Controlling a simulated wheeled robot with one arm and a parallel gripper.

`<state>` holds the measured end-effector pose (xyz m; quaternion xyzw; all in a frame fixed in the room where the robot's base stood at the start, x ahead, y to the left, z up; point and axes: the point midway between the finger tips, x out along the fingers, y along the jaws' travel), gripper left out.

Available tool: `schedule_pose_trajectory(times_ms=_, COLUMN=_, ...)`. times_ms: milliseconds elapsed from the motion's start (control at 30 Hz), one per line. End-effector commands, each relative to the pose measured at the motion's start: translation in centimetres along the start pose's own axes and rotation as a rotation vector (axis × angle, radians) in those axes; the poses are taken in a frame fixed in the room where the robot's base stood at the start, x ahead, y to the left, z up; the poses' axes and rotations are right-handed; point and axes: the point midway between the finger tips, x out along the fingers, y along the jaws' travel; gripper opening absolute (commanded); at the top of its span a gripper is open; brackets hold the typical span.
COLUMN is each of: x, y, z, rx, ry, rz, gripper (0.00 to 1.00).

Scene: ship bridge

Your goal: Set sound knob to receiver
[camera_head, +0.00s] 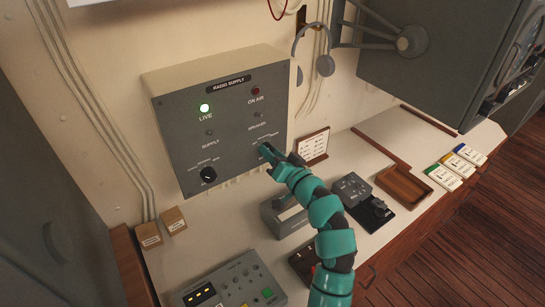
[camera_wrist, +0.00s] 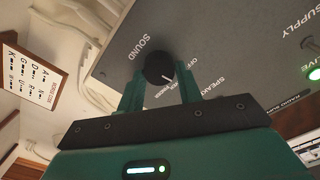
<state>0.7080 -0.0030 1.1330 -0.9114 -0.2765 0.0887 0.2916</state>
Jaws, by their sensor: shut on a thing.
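The sound knob (camera_wrist: 157,66) is a round black knob on the grey radio supply panel (camera_head: 225,125). The wrist view shows the word SOUND beside it and small position labels around it, partly covered by the knob and my fingers. A short white mark shows on the knob's edge, towards these labels; I cannot tell exactly which one it points to. My gripper (camera_wrist: 160,86) is shut on the knob, one teal finger on each side. In the head view my gripper (camera_head: 268,151) is at the panel's lower right and hides the knob.
Another black knob (camera_head: 208,175) is at the panel's lower left. The green LIVE lamp (camera_head: 204,108) is lit; the ON AIR lamp (camera_head: 255,91) is dark. A headset (camera_head: 325,65) hangs to the right. A code card (camera_head: 313,146) and desk devices (camera_head: 285,215) stand near my arm.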

Motion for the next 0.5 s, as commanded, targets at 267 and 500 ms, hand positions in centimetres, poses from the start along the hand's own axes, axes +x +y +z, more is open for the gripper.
schedule_pose_trajectory(times_ms=267, x=-0.03, y=0.08, z=-0.11, rx=0.126, ry=0.004, rz=0.000, gripper=0.12)
schedule_pose_trajectory(times_ms=500, x=-0.03, y=0.10, z=-0.07, rx=0.164, ry=0.002, rz=0.001, gripper=0.12)
